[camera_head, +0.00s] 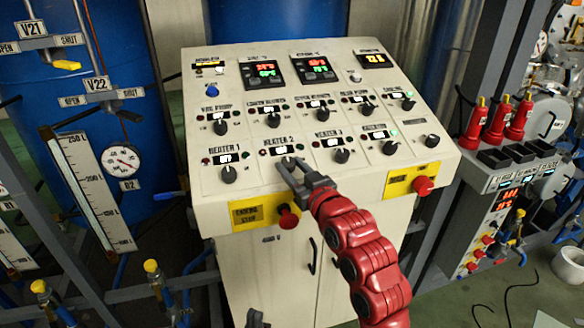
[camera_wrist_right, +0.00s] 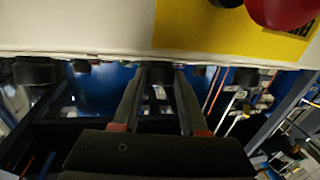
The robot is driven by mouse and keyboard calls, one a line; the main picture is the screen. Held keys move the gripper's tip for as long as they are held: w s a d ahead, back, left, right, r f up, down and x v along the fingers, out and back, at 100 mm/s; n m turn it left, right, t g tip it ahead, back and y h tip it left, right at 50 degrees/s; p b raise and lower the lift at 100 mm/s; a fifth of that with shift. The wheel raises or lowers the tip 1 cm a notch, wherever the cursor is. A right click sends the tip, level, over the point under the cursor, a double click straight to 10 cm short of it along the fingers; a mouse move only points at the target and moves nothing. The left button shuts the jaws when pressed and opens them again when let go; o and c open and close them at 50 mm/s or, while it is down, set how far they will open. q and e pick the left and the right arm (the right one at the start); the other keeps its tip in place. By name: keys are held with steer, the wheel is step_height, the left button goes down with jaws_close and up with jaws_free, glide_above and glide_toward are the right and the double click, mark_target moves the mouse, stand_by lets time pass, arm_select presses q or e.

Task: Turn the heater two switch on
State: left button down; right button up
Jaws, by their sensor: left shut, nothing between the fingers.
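The heater two switch is a dark knob under the HEATER 2 label (camera_head: 278,141) on the cream control panel. My right gripper (camera_head: 295,166), on the red arm, is at this knob and partly hides it. In the right wrist view my fingers (camera_wrist_right: 160,85) stand apart, with a dark knob between or just behind their tips. I cannot tell whether they press on it. The small heater two display (camera_head: 282,150) is too blurred to read. My left gripper (camera_head: 255,319) is shut and empty at the bottom edge, below the panel, mostly out of frame.
The heater one knob (camera_head: 228,174) and heater three knob (camera_head: 342,155) flank the switch. A red emergency stop button (camera_head: 287,218) sticks out from the front just below my right gripper. Another red button (camera_head: 423,186) sits further right. Blue tanks and pipes stand behind.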

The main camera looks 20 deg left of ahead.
jaws_close()
